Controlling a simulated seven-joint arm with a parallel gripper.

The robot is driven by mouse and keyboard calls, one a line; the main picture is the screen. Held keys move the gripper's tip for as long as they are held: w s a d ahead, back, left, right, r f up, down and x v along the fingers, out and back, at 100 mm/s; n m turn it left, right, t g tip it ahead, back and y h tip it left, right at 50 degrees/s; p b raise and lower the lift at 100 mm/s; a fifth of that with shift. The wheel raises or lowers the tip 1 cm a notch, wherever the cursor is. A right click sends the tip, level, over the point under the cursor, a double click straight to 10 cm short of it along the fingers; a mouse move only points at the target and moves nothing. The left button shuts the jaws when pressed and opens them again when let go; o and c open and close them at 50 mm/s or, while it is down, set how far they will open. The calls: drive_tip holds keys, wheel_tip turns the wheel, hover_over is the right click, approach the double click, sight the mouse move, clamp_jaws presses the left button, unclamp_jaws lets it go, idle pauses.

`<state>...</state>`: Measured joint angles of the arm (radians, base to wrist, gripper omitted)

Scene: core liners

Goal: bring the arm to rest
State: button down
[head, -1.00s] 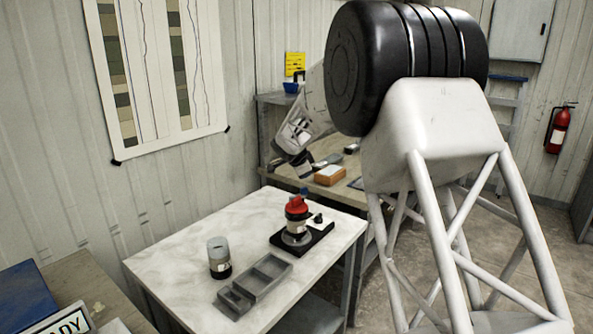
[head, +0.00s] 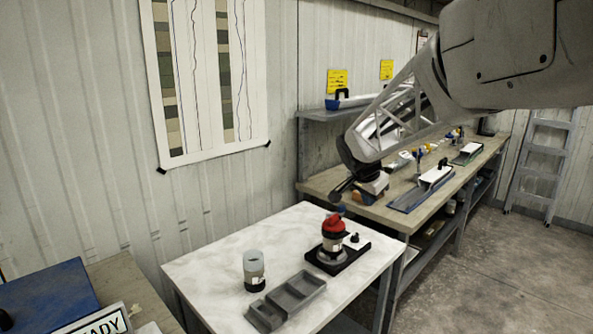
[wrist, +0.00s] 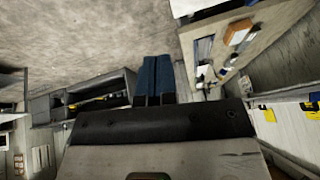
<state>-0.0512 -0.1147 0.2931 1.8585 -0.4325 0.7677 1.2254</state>
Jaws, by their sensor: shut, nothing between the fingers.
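My gripper (wrist: 157,60) shows in the wrist view as two blue fingers side by side, shut with nothing between them. In the head view my arm reaches in from the upper right, and its lattice link slopes down to the left. Its dark wrist end is in front of the back bench, above and behind the white table (head: 210,262). The fingers cannot be made out clearly in the head view. The arm appears clear of the things on the white table.
On the white table are a red-topped device (head: 333,238) on a black base, a clear-and-black jar (head: 254,270) and a grey divided tray (head: 291,299). A long bench (head: 470,172) with tools stands behind. A blue box (head: 45,298) is at lower left. Floor is open at right.

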drive_tip(key=s+f+n+y, duration=0.1)
drive_tip(key=s+n, duration=0.2)
drive_tip(key=s, duration=1.1)
drive_tip(key=s+f+n+g+y, duration=0.1)
drive_tip(key=s+f+n, duration=0.1)
drive_tip(key=s, duration=1.2)
drive_tip(key=s+a+f+n+g+y, duration=0.1)
drive_tip(key=s+n, duration=0.4)
drive_tip(key=s, duration=0.9)
drive_tip(key=shift+f, duration=0.55)
